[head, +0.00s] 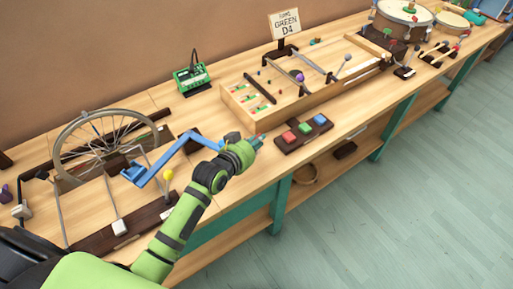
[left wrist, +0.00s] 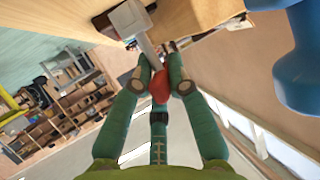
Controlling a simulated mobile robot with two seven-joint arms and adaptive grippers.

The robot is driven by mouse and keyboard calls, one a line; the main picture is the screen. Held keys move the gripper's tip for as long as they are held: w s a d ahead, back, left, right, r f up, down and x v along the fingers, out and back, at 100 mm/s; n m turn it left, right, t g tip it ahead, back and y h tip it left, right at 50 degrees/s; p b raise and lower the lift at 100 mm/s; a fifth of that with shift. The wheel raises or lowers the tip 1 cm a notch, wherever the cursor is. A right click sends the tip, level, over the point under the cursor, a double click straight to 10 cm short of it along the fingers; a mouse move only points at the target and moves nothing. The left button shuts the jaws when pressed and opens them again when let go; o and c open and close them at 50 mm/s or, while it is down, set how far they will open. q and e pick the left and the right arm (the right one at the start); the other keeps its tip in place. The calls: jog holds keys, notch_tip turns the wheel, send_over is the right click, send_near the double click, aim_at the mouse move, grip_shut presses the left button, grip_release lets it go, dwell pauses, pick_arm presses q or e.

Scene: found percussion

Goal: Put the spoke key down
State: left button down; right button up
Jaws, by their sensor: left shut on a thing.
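My left gripper (head: 260,139) is over the bench near its front edge, just left of the block with coloured buttons. In the left wrist view its two green fingers (left wrist: 157,84) are closed on the red end of a small tool, which I take to be the spoke key (left wrist: 160,86). A grey shaft and pale head seem to run on from it, near the wooden surface; I cannot tell whether they touch it. In the head view the gripper mostly hides the tool. My right gripper is not in view.
A spoked wheel (head: 104,146) and a bent blue bar (head: 163,172) stand left of the gripper. The dark button block (head: 290,139) is close on the right, a wooden tray with rods (head: 285,118) behind. A green box (head: 192,78) stands at the back.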

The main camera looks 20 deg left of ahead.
pick_arm(q)
jog(key=shift+f, duration=1.55)
jog(key=shift+s+d+f, duration=0.1)
jog(key=shift+f, duration=0.05)
jog(key=c, duration=1.2)
grip_release()
jog(key=shift+r, duration=0.2)
jog(key=v, duration=1.2)
grip_shut()
